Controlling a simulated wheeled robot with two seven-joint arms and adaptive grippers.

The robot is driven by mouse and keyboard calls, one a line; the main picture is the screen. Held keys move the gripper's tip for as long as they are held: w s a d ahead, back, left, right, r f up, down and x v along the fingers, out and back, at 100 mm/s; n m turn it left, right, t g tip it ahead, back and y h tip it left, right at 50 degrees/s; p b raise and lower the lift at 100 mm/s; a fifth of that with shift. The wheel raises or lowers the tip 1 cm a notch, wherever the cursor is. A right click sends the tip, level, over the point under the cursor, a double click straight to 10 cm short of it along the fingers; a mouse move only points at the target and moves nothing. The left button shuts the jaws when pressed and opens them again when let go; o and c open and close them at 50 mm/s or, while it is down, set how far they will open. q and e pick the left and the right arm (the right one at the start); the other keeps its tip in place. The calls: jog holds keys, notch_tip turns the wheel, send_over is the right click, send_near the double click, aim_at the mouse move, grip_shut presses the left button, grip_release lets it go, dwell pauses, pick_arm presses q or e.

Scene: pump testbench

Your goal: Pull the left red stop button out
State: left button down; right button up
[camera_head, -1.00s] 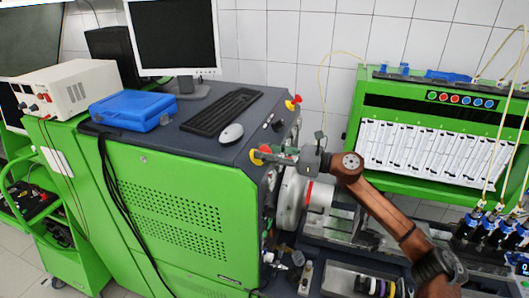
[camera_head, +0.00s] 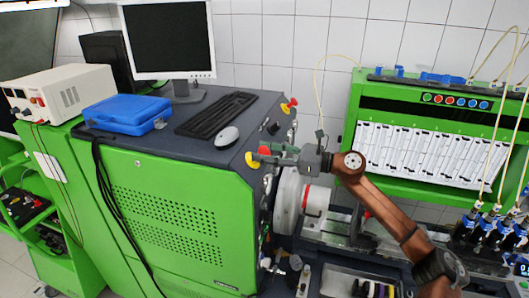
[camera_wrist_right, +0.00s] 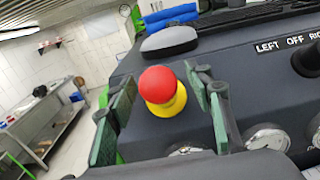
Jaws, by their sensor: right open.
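The left red stop button (camera_wrist_right: 158,84) has a round red cap on a yellow collar and sits on the dark top of the green test bench. In the head view its yellow collar (camera_head: 251,160) shows at the bench's right edge, and the gripper partly covers it. My right gripper (camera_wrist_right: 165,112) is open, with one green-padded finger on each side of the button. A gap shows between each finger and the cap. In the head view the right gripper (camera_head: 276,153) reaches in from the right at the button. My left gripper is not in view.
A second red button (camera_head: 290,103) stands farther back on the bench edge. A mouse (camera_head: 228,136), a keyboard (camera_head: 217,111) and a blue case (camera_head: 127,113) lie on the bench top. A black knob labelled "LEFT OFF" (camera_wrist_right: 306,60) is right of the button.

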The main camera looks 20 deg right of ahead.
jog(key=shift+s+d, duration=0.1)
jog(key=v, duration=1.1)
jog(key=shift+s+d, duration=0.2)
jog(key=shift+d, duration=0.1)
